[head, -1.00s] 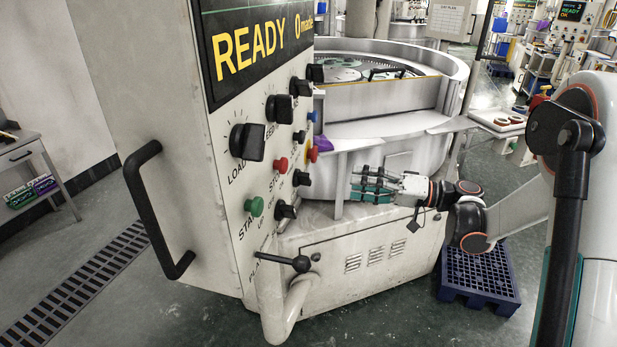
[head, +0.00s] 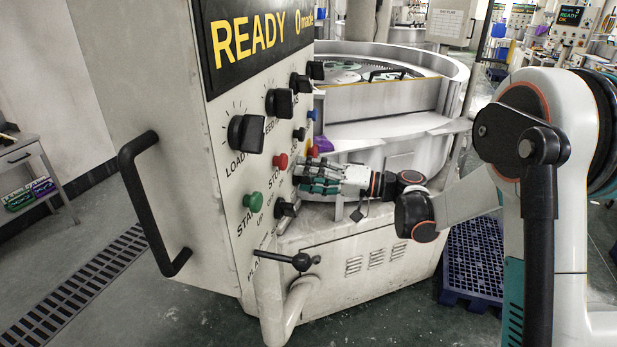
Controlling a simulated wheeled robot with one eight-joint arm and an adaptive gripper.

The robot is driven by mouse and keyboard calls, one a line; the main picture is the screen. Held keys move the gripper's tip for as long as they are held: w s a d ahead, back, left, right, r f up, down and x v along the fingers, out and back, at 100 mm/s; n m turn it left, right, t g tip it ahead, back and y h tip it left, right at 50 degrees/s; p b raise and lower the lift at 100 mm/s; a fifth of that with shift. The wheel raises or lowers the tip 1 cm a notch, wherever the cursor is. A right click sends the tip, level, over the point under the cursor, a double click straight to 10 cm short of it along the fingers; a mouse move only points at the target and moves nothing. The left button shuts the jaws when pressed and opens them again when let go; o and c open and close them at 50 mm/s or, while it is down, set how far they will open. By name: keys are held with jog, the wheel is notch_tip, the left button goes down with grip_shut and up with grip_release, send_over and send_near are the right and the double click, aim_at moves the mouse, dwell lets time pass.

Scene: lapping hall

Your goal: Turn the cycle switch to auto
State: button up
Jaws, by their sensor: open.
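The control panel (head: 228,170) of the machine faces right and carries several black knobs and switches. I cannot read a label naming the cycle switch. Small black selector switches show at the upper right (head: 299,134) and at the lower right (head: 287,208). Another small black switch between them is now mostly hidden by my fingers. My gripper (head: 306,178) is open and empty, its fingers pointing left at the panel's right part. I cannot tell whether the fingertips touch it.
A red button (head: 281,161) and a green START button (head: 253,202) sit left of my gripper. A black-knobbed lever (head: 300,262) juts out below. A black handle (head: 150,205) is on the left side. The round machine tub (head: 395,140) stands behind my gripper; a blue pallet (head: 472,265) is on the floor.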

jog(key=c, duration=1.1)
jog(key=shift+o, duration=0.2)
jog(key=shift+m, duration=0.4)
jog(key=m, duration=0.3)
jog(key=m+b, duration=0.1)
jog(key=m, duration=0.1)
jog(key=shift+f+m, duration=0.25)
jog(key=shift+m, duration=0.05)
jog(key=m, duration=0.5)
jog(key=shift+f+b, duration=0.15)
jog(key=shift+b, duration=0.25)
jog(key=shift+m, duration=0.4)
jog(key=o, duration=1.1)
jog(key=shift+c, duration=0.2)
